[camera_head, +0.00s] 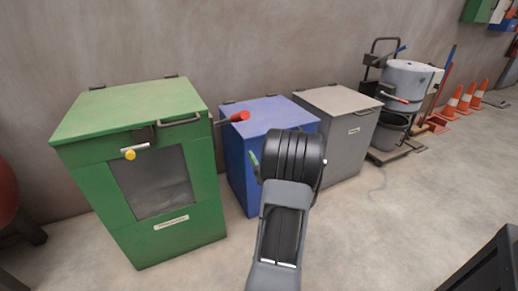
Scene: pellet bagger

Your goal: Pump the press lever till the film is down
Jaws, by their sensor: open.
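A green press cabinet (205,215) stands at the left against the wall, its lid down. A lever with a red grip (236,117) sticks out to the right from its upper right side, tilted slightly up. A window (153,182) in its front shows a pale grey mass inside, probably the film; its height is hard to tell. A latch with a yellow knob (129,154) sits above the window. My gripper (288,160) is mostly hidden by my black wrist, right of and nearer than the lever. It appears open and apart from the grip.
A blue bin (236,165) and a grey bin (350,143) stand right of the cabinet. Farther right are a drum machine (408,78) and orange cones (466,98). A dark box (490,268) is at the lower right. The floor in front is clear.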

